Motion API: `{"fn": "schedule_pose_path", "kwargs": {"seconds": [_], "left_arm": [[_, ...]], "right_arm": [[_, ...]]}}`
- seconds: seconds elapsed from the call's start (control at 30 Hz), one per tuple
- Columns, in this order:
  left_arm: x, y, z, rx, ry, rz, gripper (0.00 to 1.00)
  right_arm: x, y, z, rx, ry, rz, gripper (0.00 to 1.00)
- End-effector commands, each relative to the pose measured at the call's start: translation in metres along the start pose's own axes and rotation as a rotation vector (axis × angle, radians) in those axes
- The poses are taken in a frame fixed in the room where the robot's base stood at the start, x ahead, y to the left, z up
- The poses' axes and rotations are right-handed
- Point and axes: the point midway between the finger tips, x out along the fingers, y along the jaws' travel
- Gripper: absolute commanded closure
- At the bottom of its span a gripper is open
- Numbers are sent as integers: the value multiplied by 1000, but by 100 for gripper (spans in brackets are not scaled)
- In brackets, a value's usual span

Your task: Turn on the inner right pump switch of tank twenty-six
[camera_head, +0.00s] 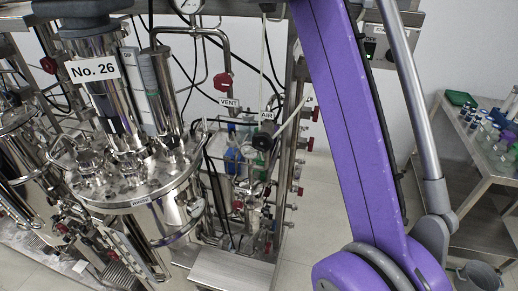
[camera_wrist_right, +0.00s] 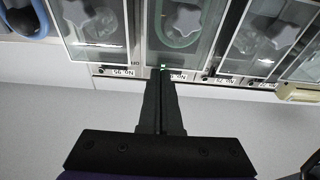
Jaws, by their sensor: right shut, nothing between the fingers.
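The tank (camera_head: 140,185) marked No. 26 stands at the left of the head view, a shiny steel vessel with a motor on top. My right gripper (camera_wrist_right: 163,72) is shut and empty in the wrist view. Its tips overlap the lower edge of a clear panel (camera_wrist_right: 185,55) with a star-shaped knob and green ring. I cannot tell whether they touch. I cannot make out the inner right pump switch. My left gripper is out of view.
Adjacent clear panels (camera_wrist_right: 95,30) carry upside-down number labels. A beige part (camera_wrist_right: 298,91) juts in at the right. In the head view, a steel table (camera_head: 480,160) with small bottles stands at the right. Pipes and red-handled valves (camera_head: 223,82) crowd the skid.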

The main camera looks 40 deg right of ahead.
Motion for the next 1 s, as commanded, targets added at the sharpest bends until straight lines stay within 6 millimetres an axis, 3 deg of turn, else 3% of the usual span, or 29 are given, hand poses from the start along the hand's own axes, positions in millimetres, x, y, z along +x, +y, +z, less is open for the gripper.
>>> {"fn": "schedule_pose_path", "kwargs": {"seconds": [0.7, 1.0], "left_arm": [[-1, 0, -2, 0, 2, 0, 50], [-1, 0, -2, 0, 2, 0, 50]], "right_arm": [[1, -28, 0, 0, 0, -1, 100], [1, -30, 0, 0, 0, 0, 100]]}}
